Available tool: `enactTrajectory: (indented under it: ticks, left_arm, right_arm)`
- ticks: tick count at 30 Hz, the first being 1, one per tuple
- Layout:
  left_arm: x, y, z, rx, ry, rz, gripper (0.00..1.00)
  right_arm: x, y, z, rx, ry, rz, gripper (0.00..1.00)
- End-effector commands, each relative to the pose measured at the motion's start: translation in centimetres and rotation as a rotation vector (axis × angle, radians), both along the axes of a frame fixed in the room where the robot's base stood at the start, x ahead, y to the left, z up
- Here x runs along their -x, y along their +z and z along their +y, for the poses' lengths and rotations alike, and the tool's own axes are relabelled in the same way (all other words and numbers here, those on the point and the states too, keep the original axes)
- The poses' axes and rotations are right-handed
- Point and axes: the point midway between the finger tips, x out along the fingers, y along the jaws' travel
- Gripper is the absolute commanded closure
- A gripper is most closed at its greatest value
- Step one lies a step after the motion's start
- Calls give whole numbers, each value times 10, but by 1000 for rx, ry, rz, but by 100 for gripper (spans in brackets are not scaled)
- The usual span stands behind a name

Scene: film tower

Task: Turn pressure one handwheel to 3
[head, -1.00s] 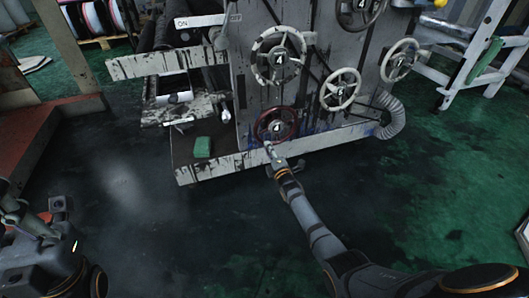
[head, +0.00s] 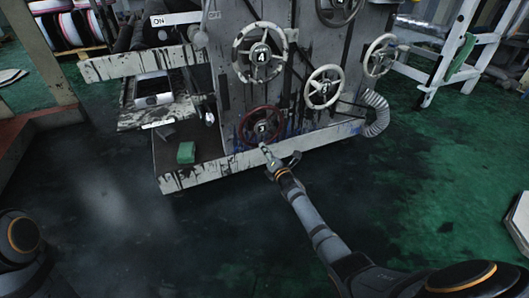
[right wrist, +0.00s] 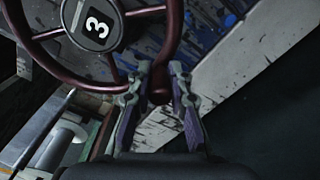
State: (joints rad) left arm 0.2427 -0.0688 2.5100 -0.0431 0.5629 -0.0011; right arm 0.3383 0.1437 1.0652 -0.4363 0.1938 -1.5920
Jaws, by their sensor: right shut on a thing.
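A dark red handwheel (head: 261,128) sits low on the front of the grey machine, and its hub plate shows a 3. In the right wrist view the red wheel (right wrist: 97,24) fills the upper left, and the 3 on its hub appears turned sideways. My right gripper (head: 276,160) is at the lower rim of this wheel. In the right wrist view its two fingers (right wrist: 160,82) are on either side of the wheel's short red handle, shut on it. My left gripper is out of view; only part of my left arm shows at the lower left.
A pale handwheel (head: 260,55) marked 4 is above the red one. Other pale wheels are at right (head: 324,88) and farther right (head: 380,55). A paint-stained rail (head: 210,175) runs along the machine's base; a green block (head: 186,153) lies behind it. The front floor is clear.

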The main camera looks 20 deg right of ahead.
Motion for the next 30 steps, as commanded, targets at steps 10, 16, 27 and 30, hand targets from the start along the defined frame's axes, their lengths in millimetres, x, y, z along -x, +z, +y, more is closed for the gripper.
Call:
enactTrajectory:
  ticks: [10,16,27,30]
  left_arm:
    - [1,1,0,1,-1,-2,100]
    - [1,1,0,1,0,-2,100]
    - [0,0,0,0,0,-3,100]
    - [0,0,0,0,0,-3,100]
  right_arm:
    - [1,-3,-1,4,-2,6,100]
    - [1,-3,-1,3,-1,5,60]
    - [5,-2,-1,4,0,2,58]
    - [18,-2,-2,4,-1,3,58]
